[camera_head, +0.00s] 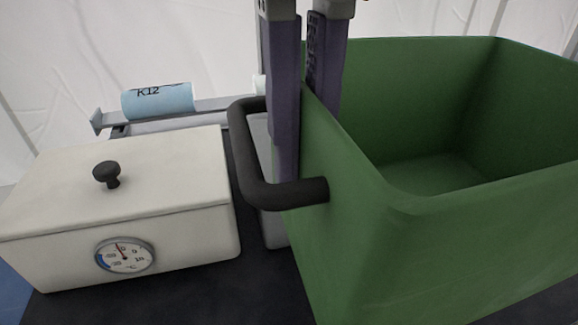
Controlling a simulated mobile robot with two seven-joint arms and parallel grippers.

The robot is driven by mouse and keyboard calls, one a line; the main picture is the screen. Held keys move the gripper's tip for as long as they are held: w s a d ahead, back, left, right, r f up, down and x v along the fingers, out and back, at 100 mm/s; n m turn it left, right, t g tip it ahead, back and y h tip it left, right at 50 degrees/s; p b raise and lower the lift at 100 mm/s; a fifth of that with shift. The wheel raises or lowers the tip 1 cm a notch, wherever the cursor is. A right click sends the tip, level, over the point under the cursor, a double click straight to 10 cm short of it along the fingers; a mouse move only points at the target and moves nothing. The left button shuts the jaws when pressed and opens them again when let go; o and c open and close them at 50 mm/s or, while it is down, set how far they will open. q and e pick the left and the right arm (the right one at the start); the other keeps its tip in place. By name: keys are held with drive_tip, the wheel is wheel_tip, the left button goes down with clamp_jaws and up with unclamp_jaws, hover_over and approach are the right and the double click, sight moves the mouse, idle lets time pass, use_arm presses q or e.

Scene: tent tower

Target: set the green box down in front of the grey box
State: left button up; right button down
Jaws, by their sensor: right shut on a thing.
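The green box (350,235) is large and close on the right, open at the top and empty where I see inside. A black handle (255,185) sticks out from its left side. My right gripper (304,100) comes down from above and is shut on the box's left side, by the handle. One finger is outside the wall, within the handle's loop; the other is near the rim. A grey box (272,228) shows as a narrow strip behind the handle, mostly hidden by the green box. My left gripper is out of view.
A white lidded box (170,220) with a black knob and a dial thermometer stands at left on the dark table (180,300). Behind it, a light blue roll marked K12 (158,100) lies on a grey rack (215,106). White tent cloth hangs behind.

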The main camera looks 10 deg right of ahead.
wheel_tip(320, 180, down, 15)
drive_tip(key=shift+b, duration=0.4)
drive_tip(key=c, duration=1)
unclamp_jaws()
drive_tip(key=shift+f, duration=0.1)
wheel_tip(320, 180, up, 12)
drive_tip(key=shift+r, duration=0.15)
